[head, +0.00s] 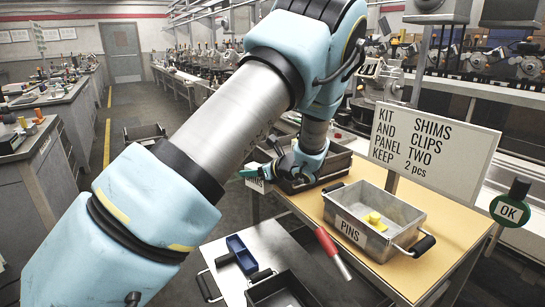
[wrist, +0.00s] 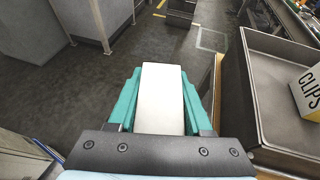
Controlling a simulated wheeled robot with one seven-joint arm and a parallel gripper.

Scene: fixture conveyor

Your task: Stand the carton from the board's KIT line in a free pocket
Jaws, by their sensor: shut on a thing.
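My gripper (wrist: 160,98) is shut on a white carton (wrist: 161,85), with a teal finger on each side; the face toward the wrist camera is plain. In the head view my gripper (head: 262,174) is left of the grey tray on the table, and the carton is small and partly hidden there. A carton marked CLIPS (wrist: 308,92) stands in the grey tray (wrist: 262,100) in the wrist view. The board (head: 432,146) has rows reading KIT SHIMS, AND CLIPS, PANEL TWO, KEEP 2 pcs. I cannot make out a pocket for certain.
A metal bin marked PINS (head: 349,230) holds yellow blocks (head: 374,221) on the wooden table (head: 440,255). A red-handled tool (head: 329,243) lies by the table's left edge. The floor (wrist: 70,110) below the carton is clear.

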